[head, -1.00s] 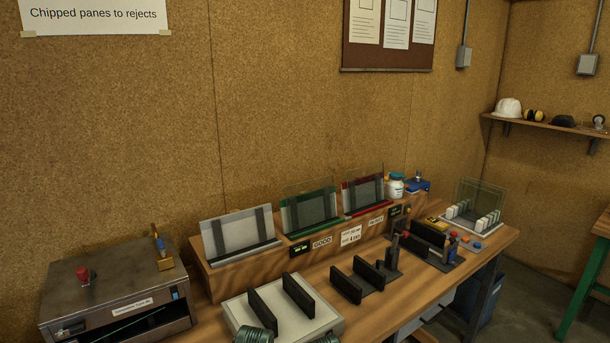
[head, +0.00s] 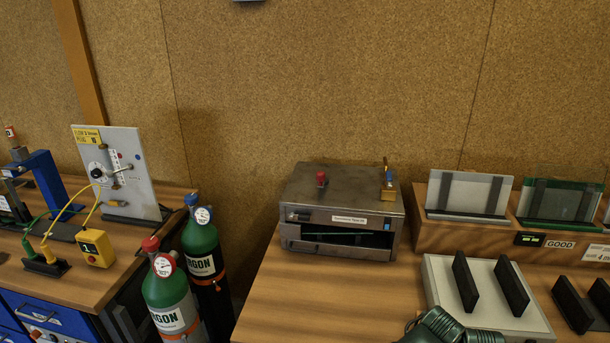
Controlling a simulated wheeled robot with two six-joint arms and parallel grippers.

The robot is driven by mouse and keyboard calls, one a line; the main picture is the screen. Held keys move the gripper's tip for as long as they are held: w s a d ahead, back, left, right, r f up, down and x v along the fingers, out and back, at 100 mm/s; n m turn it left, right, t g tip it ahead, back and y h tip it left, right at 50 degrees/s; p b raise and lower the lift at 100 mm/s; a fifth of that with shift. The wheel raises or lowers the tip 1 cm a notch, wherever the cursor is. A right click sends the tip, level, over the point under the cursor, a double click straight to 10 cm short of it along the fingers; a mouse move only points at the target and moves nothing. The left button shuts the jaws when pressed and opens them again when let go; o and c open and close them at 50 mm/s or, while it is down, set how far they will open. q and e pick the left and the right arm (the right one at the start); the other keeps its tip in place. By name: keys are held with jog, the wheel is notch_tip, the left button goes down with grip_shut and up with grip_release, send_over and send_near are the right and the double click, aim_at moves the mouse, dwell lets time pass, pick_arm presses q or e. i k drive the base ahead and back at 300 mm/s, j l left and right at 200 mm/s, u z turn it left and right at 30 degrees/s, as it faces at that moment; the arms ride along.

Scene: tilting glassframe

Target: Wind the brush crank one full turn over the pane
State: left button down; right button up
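A low grey metal box (head: 300,210) stands on the wooden bench, with a red knob (head: 321,179) on its top. A small brass block with an upright handle (head: 388,178) sits at the top right of the box. I cannot tell whether this is the brush crank. The box's front slot is open, and a thin greenish edge, perhaps a pane (head: 335,234), shows inside. Several framed panes stand in the wooden rack at the right, among them a clear one (head: 465,192) and a green-edged one (head: 558,203).
Argon cylinders (head: 205,248) stand between the benches. The left bench holds a gauge panel (head: 125,175) and yellow box (head: 95,247). Bench left of the tray is clear.

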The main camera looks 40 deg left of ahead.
aim_at(322, 177)
jog(key=u, duration=1.1)
